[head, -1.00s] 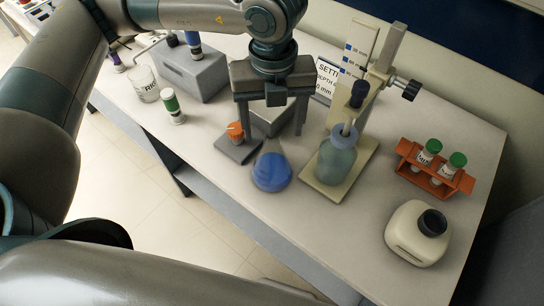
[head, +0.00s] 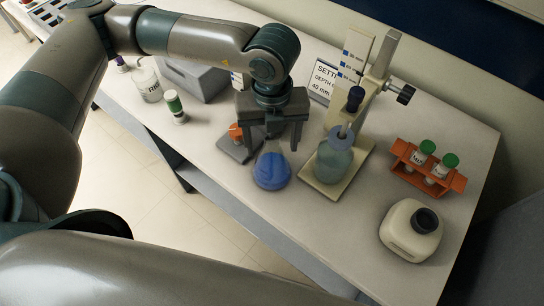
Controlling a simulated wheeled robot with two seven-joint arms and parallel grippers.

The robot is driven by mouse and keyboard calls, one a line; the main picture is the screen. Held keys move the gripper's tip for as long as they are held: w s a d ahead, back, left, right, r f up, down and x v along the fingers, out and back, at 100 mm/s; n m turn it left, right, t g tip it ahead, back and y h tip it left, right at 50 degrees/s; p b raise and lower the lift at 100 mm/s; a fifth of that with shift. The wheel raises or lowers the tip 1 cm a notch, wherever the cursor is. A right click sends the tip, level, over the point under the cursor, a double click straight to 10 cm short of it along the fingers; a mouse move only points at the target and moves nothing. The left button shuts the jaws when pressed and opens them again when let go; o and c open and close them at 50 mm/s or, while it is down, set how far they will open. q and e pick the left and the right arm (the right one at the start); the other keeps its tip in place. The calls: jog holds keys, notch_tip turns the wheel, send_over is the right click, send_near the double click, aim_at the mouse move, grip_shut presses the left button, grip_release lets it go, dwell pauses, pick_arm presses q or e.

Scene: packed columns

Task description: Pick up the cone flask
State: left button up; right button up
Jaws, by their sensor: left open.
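The cone flask (head: 272,173), with blue liquid in its wide base, stands upright on the bench. My left gripper (head: 271,147) points down just above and behind its base, open, with one finger on either side of the flask's upper part. The gripper hides the flask's neck, and I cannot tell whether the fingers touch it. My right gripper is not in view.
A stand (head: 362,155) holds a blue-green bottle (head: 334,163) close to the flask's right. A grey block with an orange-capped item (head: 235,131) sits close on the left. An orange rack (head: 408,183) and a cream bottle (head: 402,240) stand farther right. The bench front is clear.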

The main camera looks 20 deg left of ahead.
pick_arm(q)
jog(key=shift+f, duration=0.65)
grip_shut()
